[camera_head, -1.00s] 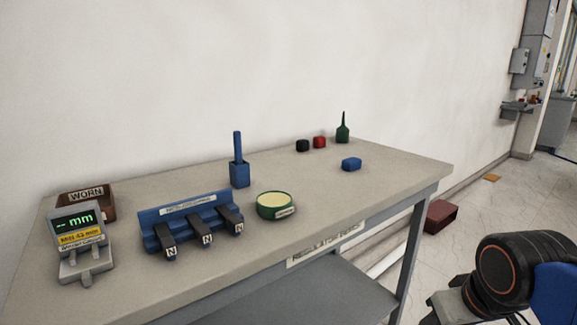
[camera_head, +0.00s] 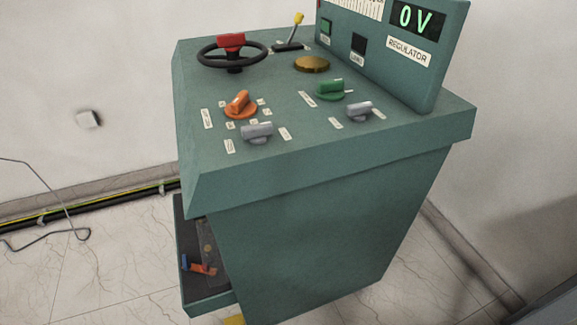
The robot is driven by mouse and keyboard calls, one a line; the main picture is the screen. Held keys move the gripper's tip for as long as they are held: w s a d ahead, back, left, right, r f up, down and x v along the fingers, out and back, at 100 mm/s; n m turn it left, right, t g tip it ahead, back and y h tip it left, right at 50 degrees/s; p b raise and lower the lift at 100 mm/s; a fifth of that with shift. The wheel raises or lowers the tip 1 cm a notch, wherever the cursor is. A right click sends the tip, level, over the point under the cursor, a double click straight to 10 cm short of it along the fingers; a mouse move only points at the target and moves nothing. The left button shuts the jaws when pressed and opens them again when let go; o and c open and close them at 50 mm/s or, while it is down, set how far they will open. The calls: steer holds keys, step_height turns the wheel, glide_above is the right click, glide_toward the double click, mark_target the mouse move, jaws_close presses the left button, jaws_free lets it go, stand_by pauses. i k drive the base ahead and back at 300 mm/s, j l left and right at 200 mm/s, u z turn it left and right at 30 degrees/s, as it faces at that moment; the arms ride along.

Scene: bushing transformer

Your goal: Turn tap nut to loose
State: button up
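A green regulator console (camera_head: 300,235) fills the middle of the head view. Its top carries two grey knobs, one at the front left (camera_head: 257,133) and one further right (camera_head: 359,111). An orange knob (camera_head: 239,105) and a green knob (camera_head: 333,90) sit behind them. Small white labels lie around the knobs, too small to read. I cannot tell which of these, if any, is the tap nut, or whether it is tight or loose. My gripper is not in view.
A black handwheel with a red hub (camera_head: 231,53), a yellow-tipped lever (camera_head: 292,36) and a brass disc (camera_head: 311,64) are on the console top. The upright panel's display (camera_head: 415,18) reads 0 V. An open lower drawer (camera_head: 207,302) juts out left. A cable (camera_head: 75,215) lies at left.

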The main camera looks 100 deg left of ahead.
mark_target(186, 264)
steer(key=u, duration=3.2)
steer(key=k+l+u, duration=0.45)
steer(key=i+l, duration=0.1)
steer(key=i, duration=0.2)
